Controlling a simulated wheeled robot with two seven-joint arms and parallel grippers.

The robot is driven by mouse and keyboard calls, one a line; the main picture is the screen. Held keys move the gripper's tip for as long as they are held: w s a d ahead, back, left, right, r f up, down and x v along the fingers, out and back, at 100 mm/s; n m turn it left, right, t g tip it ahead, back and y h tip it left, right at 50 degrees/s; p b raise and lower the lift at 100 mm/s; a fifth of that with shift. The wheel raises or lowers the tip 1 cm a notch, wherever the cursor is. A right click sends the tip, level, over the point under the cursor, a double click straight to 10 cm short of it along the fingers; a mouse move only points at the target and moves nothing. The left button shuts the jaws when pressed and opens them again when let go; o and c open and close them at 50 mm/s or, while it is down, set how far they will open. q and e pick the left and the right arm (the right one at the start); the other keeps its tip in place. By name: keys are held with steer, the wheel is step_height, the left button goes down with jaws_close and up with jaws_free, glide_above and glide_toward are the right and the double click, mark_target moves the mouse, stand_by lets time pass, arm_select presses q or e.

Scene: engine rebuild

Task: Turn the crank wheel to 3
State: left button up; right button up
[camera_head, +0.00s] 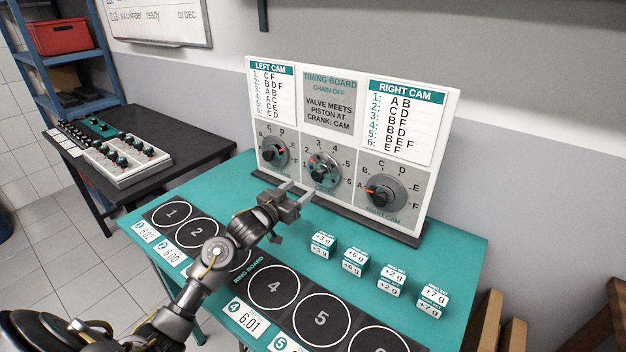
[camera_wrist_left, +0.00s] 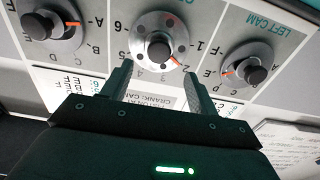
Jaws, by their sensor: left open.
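The crank wheel (camera_head: 322,171) is the middle dial on the white timing board, with a grey disc, a dark knob and numbers around it. It also shows upside down in the left wrist view (camera_wrist_left: 158,42). There its orange pointer slants down and right from the knob, toward the area of 2 and 3; I cannot tell the exact number. My left gripper (camera_head: 297,190) is open and empty, in front of and just below the wheel, apart from it. In the left wrist view its two fingers (camera_wrist_left: 160,67) point at the wheel's lower picture edge. My right gripper is not in view.
The left cam dial (camera_head: 273,152) and right cam dial (camera_head: 384,193) flank the wheel closely. Several small white weight blocks (camera_head: 360,257) stand on the teal table (camera_head: 455,250). A ring board (camera_head: 298,325) lies in front. A black side table (camera_head: 185,150) holds a control panel (camera_head: 125,160).

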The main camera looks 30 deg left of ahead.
mark_target(315, 177)
arm_select(q)
steer(key=w, duration=0.5)
steer(key=w+d+p, duration=0.1)
steer(key=w, duration=0.1)
steer(key=shift+w, duration=0.15)
steer(key=shift+c, duration=0.4)
steer(key=c, duration=0.9)
steer(key=m, duration=0.3)
steer(key=shift+m+b, duration=0.3)
steer(key=shift+b, duration=0.05)
steer(key=shift+m+b, duration=0.45)
steer(key=shift+m, duration=1.75)
